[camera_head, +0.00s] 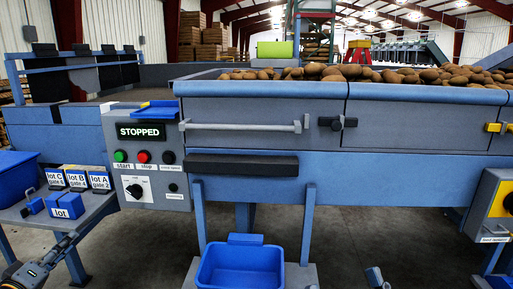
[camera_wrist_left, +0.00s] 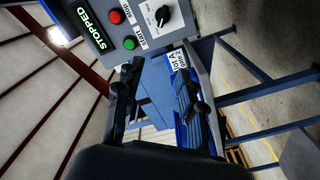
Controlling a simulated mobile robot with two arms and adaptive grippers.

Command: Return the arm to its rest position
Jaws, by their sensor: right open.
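My left gripper (camera_head: 62,245) reaches in from the lower left in the head view, low beside the small side shelf (camera_head: 95,208) with the lot cards. In the left wrist view its two dark fingers (camera_wrist_left: 158,92) are apart, with no object clearly held between them. The control panel and the lot A card (camera_wrist_left: 178,62) show beyond the fingers. A small grey part of my right gripper (camera_head: 377,278) shows at the bottom edge of the head view, right of the blue bin. Most of my right arm is out of view.
The control panel (camera_head: 147,158) reads STOPPED. Cards for lots A, B and C stand on the shelf by a blue lot block (camera_head: 66,205). A blue bin (camera_head: 240,265) stands below the grader. Potatoes (camera_head: 400,74) lie on top. The floor right of the bin is clear.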

